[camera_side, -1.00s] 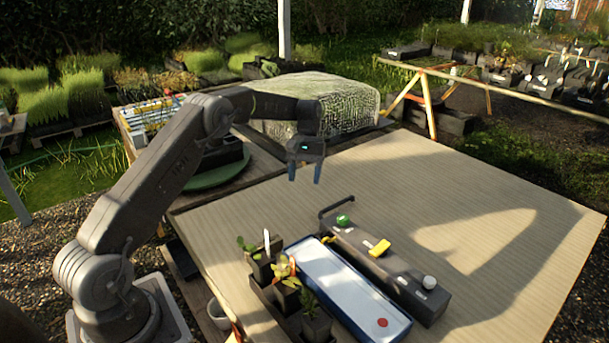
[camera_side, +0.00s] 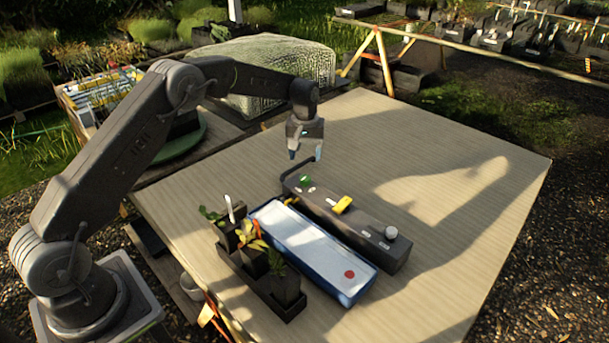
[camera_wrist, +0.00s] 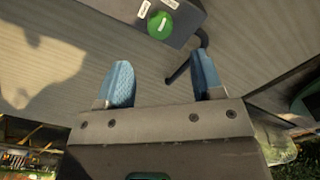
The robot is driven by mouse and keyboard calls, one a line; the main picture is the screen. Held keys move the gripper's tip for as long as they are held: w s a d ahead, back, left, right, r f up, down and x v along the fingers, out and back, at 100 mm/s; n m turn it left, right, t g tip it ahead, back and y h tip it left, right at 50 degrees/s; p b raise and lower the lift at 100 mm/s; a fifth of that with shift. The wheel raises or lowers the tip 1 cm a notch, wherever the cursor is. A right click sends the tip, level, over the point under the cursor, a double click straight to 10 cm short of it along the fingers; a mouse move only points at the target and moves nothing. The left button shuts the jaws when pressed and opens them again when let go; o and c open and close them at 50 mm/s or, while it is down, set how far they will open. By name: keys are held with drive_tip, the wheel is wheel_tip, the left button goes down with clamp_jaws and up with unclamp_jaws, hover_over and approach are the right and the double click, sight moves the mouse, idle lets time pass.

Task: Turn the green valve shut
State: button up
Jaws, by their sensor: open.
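The green valve (camera_side: 306,181) is a round knob on top of the far end of a long dark box (camera_side: 365,228). In the wrist view the green valve (camera_wrist: 160,25) shows at the top, with a pale mark across it and small white labels beside it. My gripper (camera_side: 304,158) is above and just beyond the valve, pointing down, apart from it. In the wrist view my gripper (camera_wrist: 162,80) has its two blue fingers spread with nothing between them.
A yellow handle (camera_side: 342,204) and a white round knob (camera_side: 391,232) sit on the same box. A dark pipe bends from its far end. A blue-rimmed tray (camera_side: 345,292) and potted plants (camera_side: 253,262) stand alongside. The tabletop to the right is clear.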

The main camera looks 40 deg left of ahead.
sight(305, 177)
wheel_tip(305, 177, down, 8)
drive_tip(key=shift+f, duration=0.1)
idle(0.4)
drive_tip(key=c, duration=0.9)
drive_tip(key=shift+m, duration=0.7)
drive_tip(key=o, duration=0.9)
wheel_tip(305, 177, up, 14)
